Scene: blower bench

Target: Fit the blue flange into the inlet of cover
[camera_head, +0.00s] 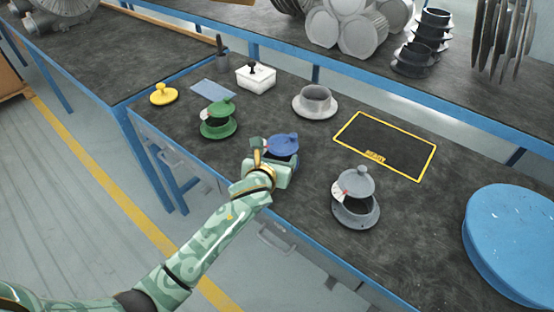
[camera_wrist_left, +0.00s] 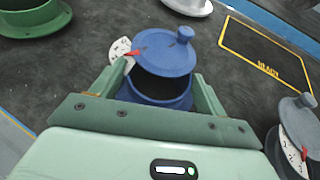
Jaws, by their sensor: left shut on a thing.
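The blue flange (camera_head: 283,151) is a short blue collar with a tilted blue lid with a knob, and a white dial with a red pointer beside it. My left gripper (camera_head: 271,163) is shut on it near the bench's front edge. In the left wrist view the blue flange (camera_wrist_left: 160,88) sits between the two fingers of the left gripper (camera_wrist_left: 157,95). Its lower part is hidden, so I cannot tell whether it touches the bench. No part is clearly the cover with its inlet; a large blue round piece (camera_head: 512,238) lies at the right. My right gripper is not in view.
A green flange (camera_head: 218,129), a grey lidded flange (camera_head: 355,212) and a light grey flanged ring (camera_head: 315,108) stand around it. A yellow-outlined area (camera_head: 385,143) is empty. A white box (camera_head: 256,80) and yellow knobbed disc (camera_head: 163,96) are farther back.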

